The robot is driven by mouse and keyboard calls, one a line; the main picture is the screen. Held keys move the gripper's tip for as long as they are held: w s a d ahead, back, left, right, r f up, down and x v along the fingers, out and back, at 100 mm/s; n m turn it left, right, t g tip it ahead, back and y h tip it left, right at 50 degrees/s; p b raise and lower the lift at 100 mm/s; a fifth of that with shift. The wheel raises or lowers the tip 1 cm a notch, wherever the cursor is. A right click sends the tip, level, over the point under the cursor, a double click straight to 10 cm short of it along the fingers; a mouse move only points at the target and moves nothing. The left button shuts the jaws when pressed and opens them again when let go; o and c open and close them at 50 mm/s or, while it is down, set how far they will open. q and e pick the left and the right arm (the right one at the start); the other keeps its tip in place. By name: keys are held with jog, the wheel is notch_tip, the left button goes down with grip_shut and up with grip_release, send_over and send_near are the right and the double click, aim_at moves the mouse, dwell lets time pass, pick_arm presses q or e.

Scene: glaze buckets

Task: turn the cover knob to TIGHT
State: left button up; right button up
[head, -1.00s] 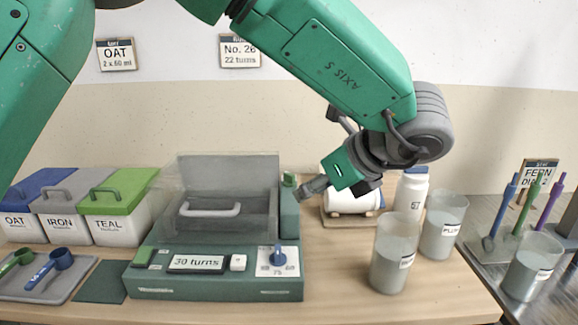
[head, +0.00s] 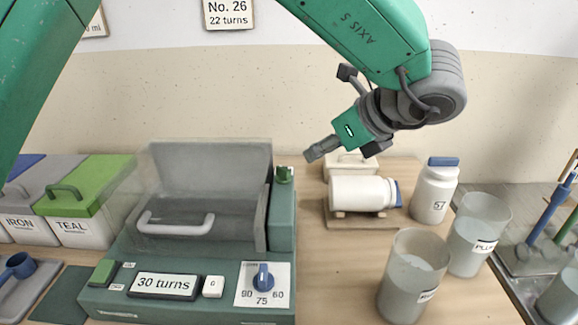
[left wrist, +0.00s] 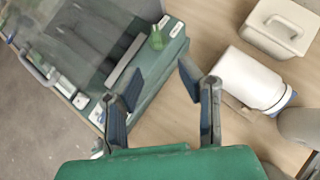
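The cover knob (head: 284,175) is a small green knob on top of the post at the right of the grey-green machine (head: 200,312). In the left wrist view the knob (left wrist: 156,39) stands up between two small white labels, whose words I cannot read. The clear cover (head: 160,195) with its grey handle appears lowered. My left gripper (head: 314,153) is up and to the right of the knob, apart from it. In the left wrist view its two fingers (left wrist: 158,86) are spread with nothing between them. My right gripper is out of view.
A white jar (head: 360,193) lies on a wooden cradle right of the post. A blue-capped bottle (head: 433,193) and two clear beakers (head: 412,282) stand farther right. A blue dial (head: 263,277) is on the machine's front. Lidded bins (head: 80,230) stand at the left.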

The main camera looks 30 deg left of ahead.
aim_at(284, 168)
pick_arm(q)
jog(key=x, duration=0.4)
jog(key=a+x, duration=0.1)
jog(key=x, duration=0.3)
jog(key=r+x, duration=0.1)
jog(key=x, duration=0.3)
jog(key=shift+s+a+f+b, duration=0.1)
jog(key=shift+s+a+b, duration=0.2)
jog(key=shift+b, duration=0.1)
jog(key=shift+w+a+f, duration=0.1)
jog(key=shift+a+f, duration=0.05)
jog(key=shift+f, duration=0.1)
jog(key=shift+d+r, duration=0.1)
jog(key=shift+d, duration=1.05)
jog(key=shift+a, duration=0.4)
grip_shut()
jog(key=shift+a, duration=0.45)
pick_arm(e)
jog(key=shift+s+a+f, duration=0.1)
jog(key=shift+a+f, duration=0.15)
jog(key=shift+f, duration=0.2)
pick_arm(q)
jog(key=shift+d, duration=0.15)
